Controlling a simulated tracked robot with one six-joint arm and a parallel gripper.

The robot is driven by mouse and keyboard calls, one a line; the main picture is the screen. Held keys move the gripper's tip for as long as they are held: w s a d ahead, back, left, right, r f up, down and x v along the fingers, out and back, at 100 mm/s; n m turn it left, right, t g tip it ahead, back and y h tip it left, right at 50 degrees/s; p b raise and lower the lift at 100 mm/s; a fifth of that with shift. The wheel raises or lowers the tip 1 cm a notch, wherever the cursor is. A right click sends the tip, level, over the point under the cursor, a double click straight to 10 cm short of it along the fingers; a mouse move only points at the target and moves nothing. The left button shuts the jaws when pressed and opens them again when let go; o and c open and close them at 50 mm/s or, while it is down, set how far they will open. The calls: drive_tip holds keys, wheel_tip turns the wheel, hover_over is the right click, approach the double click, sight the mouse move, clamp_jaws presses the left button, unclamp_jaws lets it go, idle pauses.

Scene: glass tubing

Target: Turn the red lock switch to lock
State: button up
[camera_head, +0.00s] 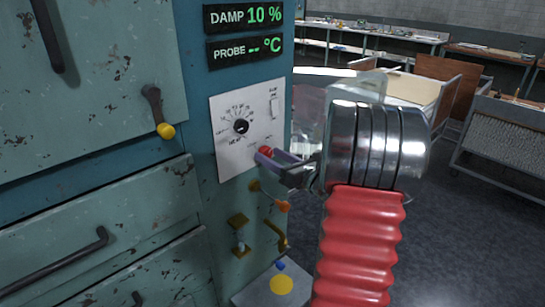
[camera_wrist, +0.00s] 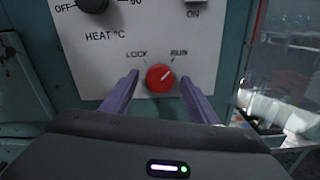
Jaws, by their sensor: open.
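The red lock switch (camera_wrist: 160,77) is a round knob low on a white panel (camera_wrist: 120,45). The words LOCK and RUN are printed above it, left and right. Its pale mark slants up and right, toward RUN. My gripper (camera_wrist: 160,80) is open, with one purple finger on each side of the knob. I cannot tell whether either finger touches it. In the head view, my gripper (camera_head: 271,159) reaches in from the right, and the red knob (camera_head: 265,151) shows partly behind the fingers.
A black heat dial (camera_head: 241,127) sits above on the same panel, with an ON switch (camera_head: 274,107) to its right. Orange-tipped (camera_head: 283,206) and brass (camera_head: 240,222) fittings are below. A yellow-ended lever (camera_head: 165,130) sticks out at left. Open floor lies to the right.

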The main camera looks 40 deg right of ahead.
drive_tip(key=shift+w, duration=0.15)
drive_tip(key=c, duration=1)
